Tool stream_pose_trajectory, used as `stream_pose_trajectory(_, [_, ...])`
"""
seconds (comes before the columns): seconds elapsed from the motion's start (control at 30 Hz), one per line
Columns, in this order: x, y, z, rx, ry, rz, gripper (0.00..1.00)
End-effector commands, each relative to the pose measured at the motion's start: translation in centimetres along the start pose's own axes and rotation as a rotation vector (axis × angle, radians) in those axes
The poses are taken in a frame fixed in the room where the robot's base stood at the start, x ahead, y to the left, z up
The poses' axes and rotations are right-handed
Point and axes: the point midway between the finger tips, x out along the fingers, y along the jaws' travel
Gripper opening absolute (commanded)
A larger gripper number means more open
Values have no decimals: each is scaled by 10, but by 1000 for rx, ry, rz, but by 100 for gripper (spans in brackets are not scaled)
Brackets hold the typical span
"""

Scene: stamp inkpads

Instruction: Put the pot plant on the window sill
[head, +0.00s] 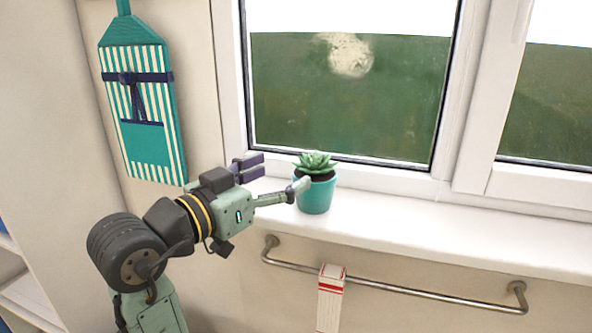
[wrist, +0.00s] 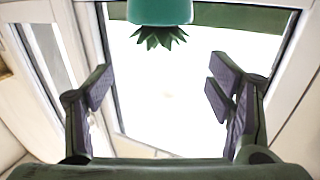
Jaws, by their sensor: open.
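The pot plant (head: 315,195), a green succulent in a teal pot, stands upright on the white window sill (head: 430,222), near its front edge. My gripper (head: 278,177) is at the left of the pot, open and empty. One finger reaches in front of the pot's left side; I cannot tell whether it touches. The other finger is further back, left of the plant. In the wrist view the pot (wrist: 160,10) appears upside down at the top middle, cut off by the edge, with my open gripper's (wrist: 162,92) fingers apart on either side below it.
The closed window (head: 350,100) rises behind the sill. A metal rail (head: 420,295) with a red-and-white cloth (head: 331,295) hangs below it. A striped teal apron board (head: 140,115) hangs on the left wall. The sill right of the pot is clear.

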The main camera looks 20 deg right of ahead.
Motion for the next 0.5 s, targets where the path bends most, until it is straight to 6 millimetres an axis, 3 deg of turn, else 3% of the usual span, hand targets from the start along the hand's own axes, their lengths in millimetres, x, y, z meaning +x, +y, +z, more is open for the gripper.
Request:
stream_pose_trajectory(0.13, [-14, 0, 0, 2, 1, -1, 74])
stream_pose_trajectory(0.4, [-17, 0, 0, 1, 0, 0, 74])
stream_pose_trajectory(0.5, [-22, -10, -6, -1, 31, -41, 74])
